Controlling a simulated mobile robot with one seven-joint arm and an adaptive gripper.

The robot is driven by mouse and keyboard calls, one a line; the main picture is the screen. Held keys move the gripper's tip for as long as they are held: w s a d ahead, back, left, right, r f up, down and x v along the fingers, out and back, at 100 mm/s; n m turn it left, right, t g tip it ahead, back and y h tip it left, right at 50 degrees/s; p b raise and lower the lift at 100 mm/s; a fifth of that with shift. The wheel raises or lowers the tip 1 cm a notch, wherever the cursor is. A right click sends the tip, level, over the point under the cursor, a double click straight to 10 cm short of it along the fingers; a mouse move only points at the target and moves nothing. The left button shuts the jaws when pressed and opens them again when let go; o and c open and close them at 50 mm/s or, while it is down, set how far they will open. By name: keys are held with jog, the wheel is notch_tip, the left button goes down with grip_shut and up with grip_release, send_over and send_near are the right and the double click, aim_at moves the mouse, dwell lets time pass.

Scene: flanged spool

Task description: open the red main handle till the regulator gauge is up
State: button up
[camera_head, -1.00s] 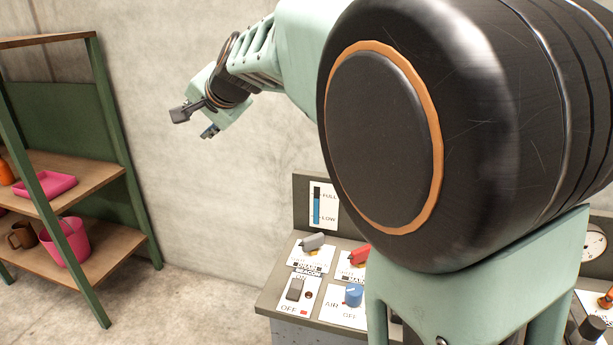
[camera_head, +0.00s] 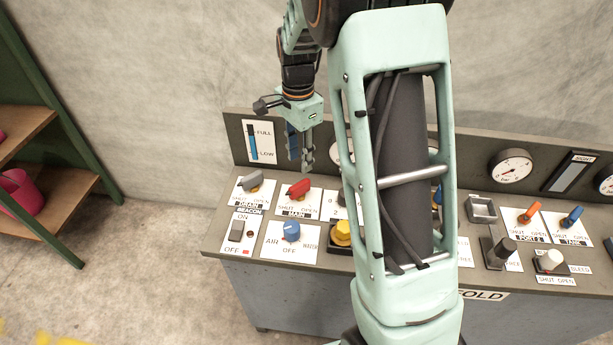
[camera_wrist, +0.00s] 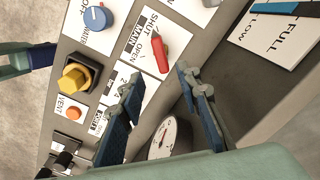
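The red main handle (camera_head: 299,188) sits on its white plate marked MAIN, SHUT and OPEN, in the left part of the panel. In the wrist view the red handle (camera_wrist: 160,50) lies just beyond the fingertips, and its pointer side is hard to read. My gripper (camera_head: 301,160) hangs above and behind the handle, fingers pointing down. In the wrist view my gripper (camera_wrist: 161,84) is open and empty, with a gap between its two blue-padded fingers. A round gauge (camera_wrist: 165,140) shows between the fingers; I cannot tell if it is the regulator gauge. In the head view my arm partly hides the gauges.
A grey drain handle (camera_head: 251,182) is left of the red one. A blue air knob (camera_head: 291,231) and a yellow knob (camera_head: 342,232) are in front. A FULL/LOW level gauge (camera_head: 252,142) stands on the back panel. A shelf (camera_head: 40,180) is far left.

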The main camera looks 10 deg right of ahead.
aim_at(300, 183)
notch_tip(300, 183, down, 10)
jog(key=shift+a+f+p, duration=0.1)
jog(key=shift+f+p, duration=0.1)
jog(key=shift+p, duration=0.15)
jog(key=shift+c, duration=0.2)
grip_shut()
